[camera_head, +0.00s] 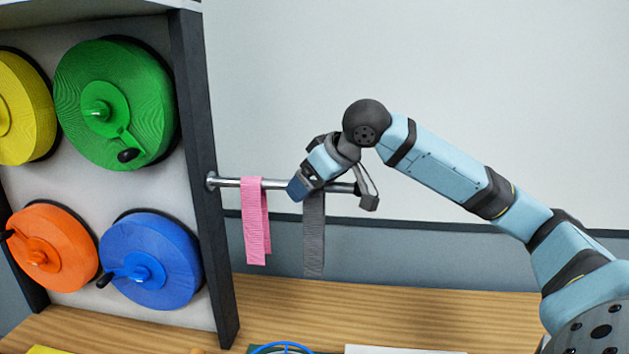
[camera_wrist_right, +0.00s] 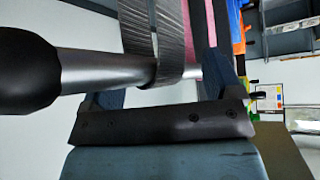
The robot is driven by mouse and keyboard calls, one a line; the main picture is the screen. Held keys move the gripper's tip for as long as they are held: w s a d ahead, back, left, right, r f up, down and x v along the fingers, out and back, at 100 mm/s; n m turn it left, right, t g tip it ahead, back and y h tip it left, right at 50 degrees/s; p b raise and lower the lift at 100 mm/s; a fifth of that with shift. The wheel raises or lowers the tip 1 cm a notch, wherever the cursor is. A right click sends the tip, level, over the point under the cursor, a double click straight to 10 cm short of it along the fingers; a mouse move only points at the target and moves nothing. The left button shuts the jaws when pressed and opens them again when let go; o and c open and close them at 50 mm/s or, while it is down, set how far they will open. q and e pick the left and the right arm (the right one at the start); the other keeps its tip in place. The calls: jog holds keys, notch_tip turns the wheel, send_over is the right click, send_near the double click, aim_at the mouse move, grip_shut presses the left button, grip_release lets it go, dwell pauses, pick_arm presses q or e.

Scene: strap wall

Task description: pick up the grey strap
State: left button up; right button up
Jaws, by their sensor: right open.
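The grey strap (camera_head: 314,232) hangs folded over a metal rod (camera_head: 228,182), towards the rod's free end. My right gripper (camera_head: 334,194) is at the rod, right by the top of the strap, and hides part of it in the head view. In the right wrist view the grey strap (camera_wrist_right: 158,40) loops round the rod (camera_wrist_right: 100,72), between my two open fingers. I cannot tell whether either finger touches it. My left gripper is in neither view.
A pink strap (camera_head: 257,222) hangs on the same rod, to the left. The rod juts from a dark-edged panel (camera_head: 203,180) with green (camera_head: 82,75), blue (camera_head: 175,255), orange (camera_head: 65,255) and yellow (camera_head: 20,105) reels. A wooden tabletop (camera_head: 400,310) lies below.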

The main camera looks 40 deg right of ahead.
jog(key=shift+c, duration=0.3)
jog(key=shift+a, duration=0.1)
jog(key=c, duration=0.8)
jog(key=shift+o, duration=0.2)
jog(key=shift+r, duration=0.1)
jog(key=r+p, duration=0.6)
jog(key=shift+d, duration=0.2)
grip_shut()
notch_tip(320, 180, up, 6)
jog(key=p, duration=0.7)
jog(key=shift+f, duration=0.15)
